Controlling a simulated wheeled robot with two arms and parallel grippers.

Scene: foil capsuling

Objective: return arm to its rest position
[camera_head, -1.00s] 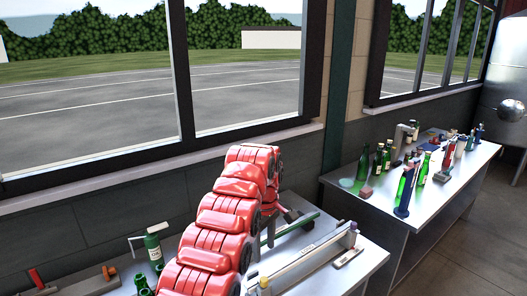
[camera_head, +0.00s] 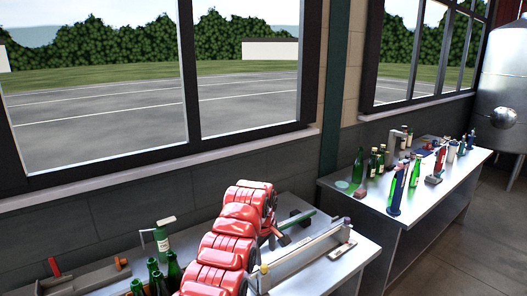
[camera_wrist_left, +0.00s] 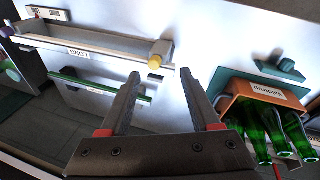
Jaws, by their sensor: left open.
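My red left arm (camera_head: 226,245) rises from the bottom of the head view over the near table. Its gripper (camera_head: 278,236) is small and partly hidden behind the arm there. In the left wrist view my left gripper (camera_wrist_left: 160,77) shows two dark, spread fingers with nothing between them. The fingers are above the metal table, between a long labelled rail (camera_wrist_left: 95,50) and an orange bin (camera_wrist_left: 262,97) holding green bottles (camera_wrist_left: 275,132). My right gripper is not in view.
The near table also bears green bottles (camera_head: 173,270), a bottle with a white-topped fixture (camera_head: 162,240), and a long metal rail (camera_head: 305,255). A second table (camera_head: 425,200) at the right holds several bottles and tools. Windows and a wall stand behind.

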